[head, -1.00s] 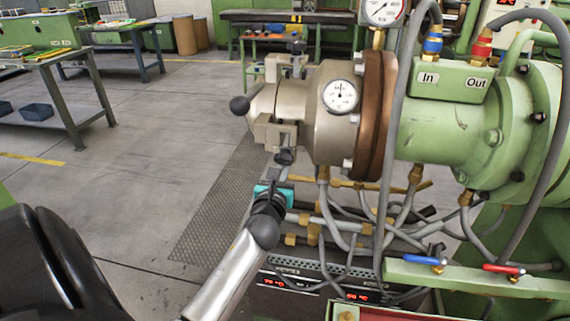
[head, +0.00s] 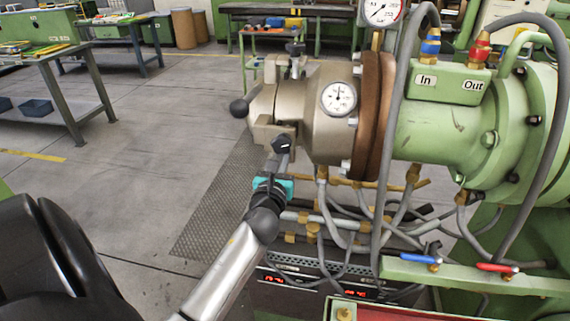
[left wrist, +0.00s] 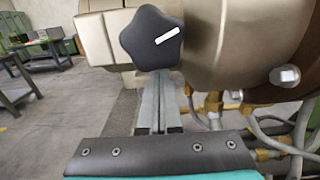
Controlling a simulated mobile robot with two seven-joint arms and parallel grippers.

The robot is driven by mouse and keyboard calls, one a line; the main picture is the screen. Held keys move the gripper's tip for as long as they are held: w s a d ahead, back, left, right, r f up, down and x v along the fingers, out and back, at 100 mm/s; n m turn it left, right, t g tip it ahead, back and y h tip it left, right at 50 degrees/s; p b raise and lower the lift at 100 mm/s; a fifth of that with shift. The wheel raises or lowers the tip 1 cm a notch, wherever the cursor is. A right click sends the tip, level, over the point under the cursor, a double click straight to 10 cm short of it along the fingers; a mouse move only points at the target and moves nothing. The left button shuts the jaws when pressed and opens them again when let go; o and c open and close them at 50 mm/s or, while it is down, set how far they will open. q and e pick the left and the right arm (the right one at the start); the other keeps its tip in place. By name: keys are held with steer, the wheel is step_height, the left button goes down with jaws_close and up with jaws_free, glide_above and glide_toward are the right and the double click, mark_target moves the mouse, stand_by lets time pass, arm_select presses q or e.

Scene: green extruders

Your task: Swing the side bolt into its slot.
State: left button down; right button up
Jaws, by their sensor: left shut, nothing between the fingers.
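The side bolt's black star knob (head: 282,143) is at the lower near side of the beige die head (head: 318,118). In the left wrist view the knob (left wrist: 152,38) fills the upper middle, with a white mark on its face. The bolt's shank is hidden behind the knob. The beige slotted lug (head: 270,131) is right beside and behind the knob; its slot is mostly hidden. My left gripper (head: 281,163) is shut and empty, its fingertips just below the knob. In the left wrist view the closed fingers (left wrist: 159,90) reach up to the knob's lower edge; contact looks likely but is not certain.
A black ball handle (head: 239,107) sticks out left of the head. Another star knob (head: 295,48) stands on top. Hoses and brass fittings (head: 345,215) crowd the space below right. The floor (head: 130,130) to the left is open.

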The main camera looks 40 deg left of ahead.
arm_select(q)
steer(key=s+d+f+b, duration=0.2)
steer(key=s+d, duration=0.3)
steer(key=s, duration=0.4)
steer(key=shift+f, duration=0.8)
